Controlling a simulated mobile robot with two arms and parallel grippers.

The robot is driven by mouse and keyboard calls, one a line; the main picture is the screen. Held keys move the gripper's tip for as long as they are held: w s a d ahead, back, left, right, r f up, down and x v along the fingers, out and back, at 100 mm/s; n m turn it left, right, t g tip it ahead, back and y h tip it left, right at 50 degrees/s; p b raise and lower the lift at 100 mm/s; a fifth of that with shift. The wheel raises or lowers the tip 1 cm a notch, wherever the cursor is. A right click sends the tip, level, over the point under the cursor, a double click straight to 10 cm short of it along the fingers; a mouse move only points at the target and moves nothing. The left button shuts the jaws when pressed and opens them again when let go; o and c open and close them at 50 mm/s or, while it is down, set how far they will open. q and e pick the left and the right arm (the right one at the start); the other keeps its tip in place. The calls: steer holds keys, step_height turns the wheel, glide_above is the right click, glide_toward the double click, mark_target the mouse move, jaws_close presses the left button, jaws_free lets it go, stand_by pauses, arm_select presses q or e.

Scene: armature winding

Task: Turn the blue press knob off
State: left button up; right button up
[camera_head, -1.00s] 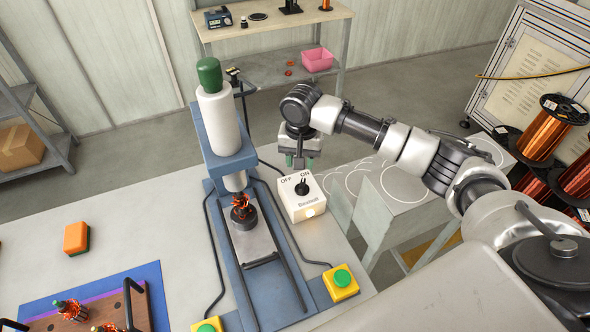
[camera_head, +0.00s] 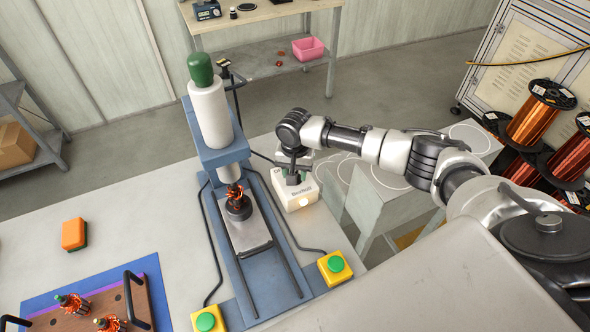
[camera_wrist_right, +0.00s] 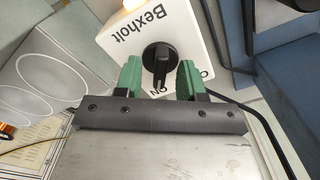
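The blue press (camera_head: 222,158) stands on the table with a white cylinder and green cap on top. Its white switch box (camera_head: 298,198) sits to the right of the press, with a lit lamp on its front. In the right wrist view, the box marked Bexholt (camera_wrist_right: 190,35) carries a black knob (camera_wrist_right: 158,58). My right gripper (camera_head: 294,178) is above the box; in the wrist view its green fingers (camera_wrist_right: 160,80) are open on either side of the knob, with gaps. ON shows near the knob's gripper side; OFF is mostly hidden. My left gripper is out of view.
An armature (camera_head: 237,200) stands under the press ram. Yellow boxes with green buttons (camera_head: 335,264) stand at the press's front. An orange-green block (camera_head: 74,234) and a wooden tray (camera_head: 118,306) with armatures are on the left. Copper spools (camera_head: 537,112) stand at the right.

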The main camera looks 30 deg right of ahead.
jaws_close()
stand_by(0.3)
steer(key=shift+r+n+p, duration=0.15)
steer(key=shift+n+p, duration=0.75)
steer(key=shift+n, duration=0.4)
steer(key=n+p, duration=0.1)
steer(key=n, duration=0.2)
steer(key=n+p, duration=0.1)
steer(key=n, duration=0.3)
steer(key=shift+n+p, duration=0.35)
steer(key=shift+n, duration=1.85)
